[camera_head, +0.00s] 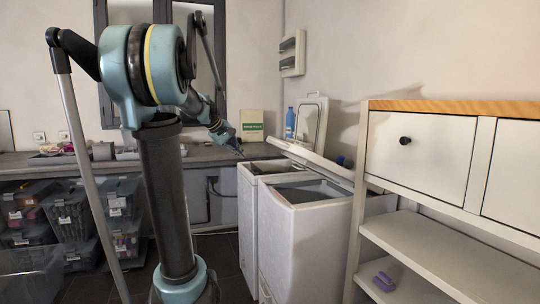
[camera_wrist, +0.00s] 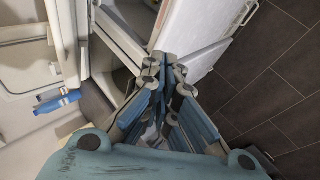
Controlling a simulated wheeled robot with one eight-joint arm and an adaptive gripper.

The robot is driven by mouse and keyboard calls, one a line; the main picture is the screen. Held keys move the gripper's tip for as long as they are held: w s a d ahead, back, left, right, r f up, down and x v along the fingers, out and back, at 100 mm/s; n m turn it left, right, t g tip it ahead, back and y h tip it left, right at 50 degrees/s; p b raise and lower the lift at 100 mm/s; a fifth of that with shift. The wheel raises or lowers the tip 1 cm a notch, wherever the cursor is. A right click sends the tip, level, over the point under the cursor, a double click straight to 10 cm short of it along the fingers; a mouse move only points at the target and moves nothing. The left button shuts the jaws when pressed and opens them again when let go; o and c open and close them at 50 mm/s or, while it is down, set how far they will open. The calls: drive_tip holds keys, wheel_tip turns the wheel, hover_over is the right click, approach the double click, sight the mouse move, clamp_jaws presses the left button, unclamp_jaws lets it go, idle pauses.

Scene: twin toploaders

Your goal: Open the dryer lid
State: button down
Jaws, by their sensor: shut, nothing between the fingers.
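Two white toploaders stand side by side, and I cannot tell from labels which is the dryer. The nearer machine (camera_head: 300,240) has its top opening partly showing under a slanted, raised lid (camera_head: 318,163). The farther machine (camera_head: 247,200) has its opening showing too, and a lid (camera_head: 317,118) stands upright behind it. My gripper (camera_head: 239,151) is shut and empty, at the left of the farther machine near its top front edge. In the wrist view my gripper (camera_wrist: 166,66) is beside a white machine front (camera_wrist: 195,35); contact cannot be told.
A white shelf unit (camera_head: 420,150) stands close on the right, with a purple item (camera_head: 383,281) on a lower shelf. Clear bins (camera_head: 72,215) stand below left. Dark floor (camera_wrist: 265,90) is free before the machines.

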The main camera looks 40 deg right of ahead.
drive_tip(key=s+a+f+t+y, duration=0.1)
drive_tip(key=s+a+f, duration=0.25)
drive_tip(key=a, duration=0.35)
drive_tip(key=s+a+f+y, duration=0.2)
drive_tip(key=a+f, duration=0.3)
drive_tip(key=a, duration=0.2)
drive_tip(key=s+a+f+t+y, duration=0.1)
drive_tip(key=s+a+f, duration=0.25)
drive_tip(key=a, duration=0.45)
drive_tip(key=s+a+f+n+y, duration=0.1)
drive_tip(key=s+a+f+y, duration=0.4)
drive_tip(key=s+a+f, duration=1.05)
drive_tip(key=w+d+r+n+g+h, duration=0.3)
drive_tip(key=w+d+r+n+h, duration=0.3)
drive_tip(key=w+d, duration=0.7)
drive_tip(key=w+d+r+n+g+h, duration=0.35)
drive_tip(key=w+d+r+h, duration=0.35)
drive_tip(key=d, duration=1.1)
drive_tip(key=w+d+r+n+g+h, duration=0.4)
drive_tip(key=w+d+h, duration=0.5)
drive_tip(key=d, duration=0.7)
drive_tip(key=s+d+r+n+y, duration=0.1)
drive_tip(key=s+d+r, duration=0.1)
drive_tip(key=d+r, duration=0.5)
drive_tip(key=shift+d+r+t, duration=0.4)
drive_tip(key=shift+d+t, duration=0.05)
drive_tip(key=shift+d, duration=1.1)
